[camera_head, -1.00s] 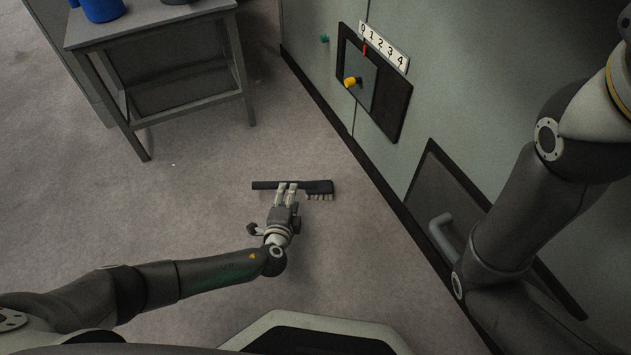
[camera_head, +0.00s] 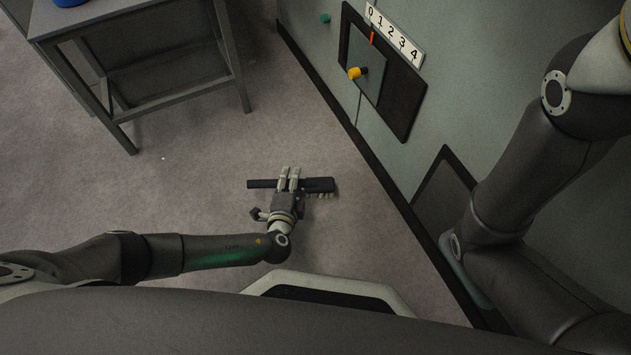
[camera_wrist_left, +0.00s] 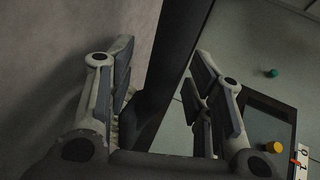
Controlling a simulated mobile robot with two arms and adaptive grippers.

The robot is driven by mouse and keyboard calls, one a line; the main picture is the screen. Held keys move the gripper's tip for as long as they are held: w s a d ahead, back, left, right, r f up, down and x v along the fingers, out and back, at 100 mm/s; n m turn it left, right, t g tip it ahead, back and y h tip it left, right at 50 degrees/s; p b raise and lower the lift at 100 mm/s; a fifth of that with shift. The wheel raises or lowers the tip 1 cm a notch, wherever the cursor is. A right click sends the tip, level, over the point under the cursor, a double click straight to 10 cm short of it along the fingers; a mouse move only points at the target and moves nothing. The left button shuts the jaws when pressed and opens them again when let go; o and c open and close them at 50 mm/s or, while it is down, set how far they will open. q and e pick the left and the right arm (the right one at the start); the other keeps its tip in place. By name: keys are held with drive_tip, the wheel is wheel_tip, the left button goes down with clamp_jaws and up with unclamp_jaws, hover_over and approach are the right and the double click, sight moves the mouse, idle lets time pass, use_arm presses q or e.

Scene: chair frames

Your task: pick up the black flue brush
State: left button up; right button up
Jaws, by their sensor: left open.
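The black flue brush (camera_head: 319,185) lies across the head view near the middle, over the floor, with its thin handle to the left and bristles at the right end. My left gripper (camera_head: 289,173) is open, and its two fingers reach over the brush near its middle. In the left wrist view the dark brush shaft (camera_wrist_left: 182,45) runs between the spread fingers (camera_wrist_left: 163,62). I cannot tell whether either finger touches it. My right arm shows at the right of the head view, but its gripper is out of frame.
A grey metal table (camera_head: 130,20) stands at the upper left with a blue object (camera_head: 70,3) on it. A pale green cabinet wall (camera_head: 310,55) on the right carries a dark panel with a yellow knob (camera_head: 355,73) and a 0-to-4 scale (camera_head: 394,36). The floor left of the brush is clear.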

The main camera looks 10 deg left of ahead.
use_arm(q)
clamp_jaws()
drive_tip(key=shift+r, duration=0.1)
